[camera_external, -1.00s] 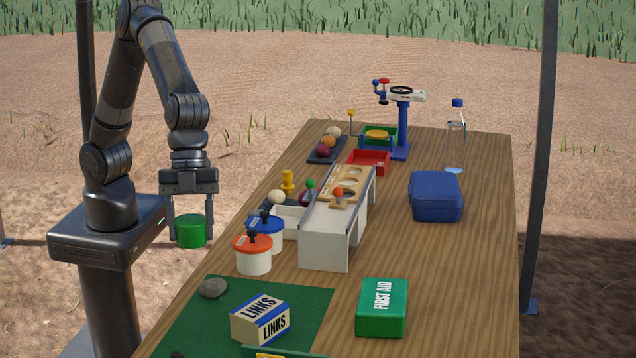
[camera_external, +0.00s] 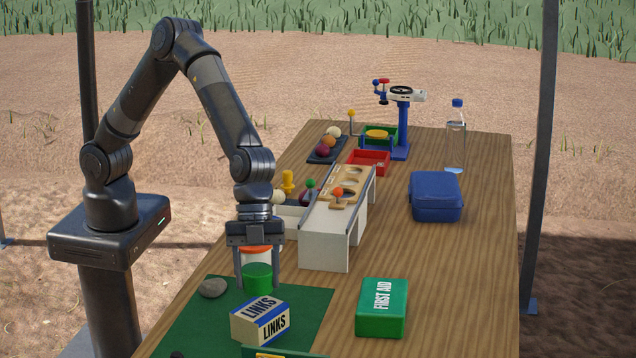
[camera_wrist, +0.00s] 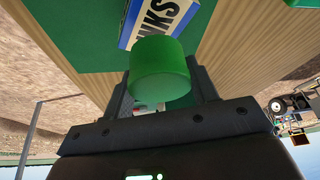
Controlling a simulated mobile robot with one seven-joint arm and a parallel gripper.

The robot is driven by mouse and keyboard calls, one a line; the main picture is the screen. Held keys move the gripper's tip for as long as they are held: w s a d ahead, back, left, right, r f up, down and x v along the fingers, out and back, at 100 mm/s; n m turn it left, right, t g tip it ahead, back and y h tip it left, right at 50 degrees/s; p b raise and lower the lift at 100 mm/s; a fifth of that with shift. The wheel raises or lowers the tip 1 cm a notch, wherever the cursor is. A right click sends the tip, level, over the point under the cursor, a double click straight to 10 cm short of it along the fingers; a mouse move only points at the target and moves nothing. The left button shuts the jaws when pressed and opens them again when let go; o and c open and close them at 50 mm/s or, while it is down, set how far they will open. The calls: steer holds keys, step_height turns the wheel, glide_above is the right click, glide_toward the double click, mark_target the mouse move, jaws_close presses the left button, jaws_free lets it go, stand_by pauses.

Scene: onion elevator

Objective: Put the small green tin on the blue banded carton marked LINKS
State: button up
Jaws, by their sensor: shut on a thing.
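The small green tin (camera_external: 257,277) is held between the fingers of my gripper (camera_external: 258,280), which is shut on it. The tin also fills the middle of the wrist view (camera_wrist: 160,70), between both fingers (camera_wrist: 162,88). The blue banded carton marked LINKS (camera_external: 260,321) lies on the green mat, just below the tin in the external view. The carton also shows beyond the tin in the wrist view (camera_wrist: 158,18), partly hidden by it. The tin appears above and behind the carton, apart from it.
A green mat (camera_external: 210,325) lies under the carton, with a grey stone (camera_external: 212,288) on it. A green first aid box (camera_external: 382,307) stands to the right. A white ramp-like stand (camera_external: 325,240) and an orange-lidded pot (camera_external: 256,254), partly hidden by my gripper, stand behind. Bare wood lies at right.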

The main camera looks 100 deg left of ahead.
mark_target(259, 291)
steer(key=shift+f, duration=2)
steer(key=shift+f, duration=0.1)
steer(key=o, duration=1)
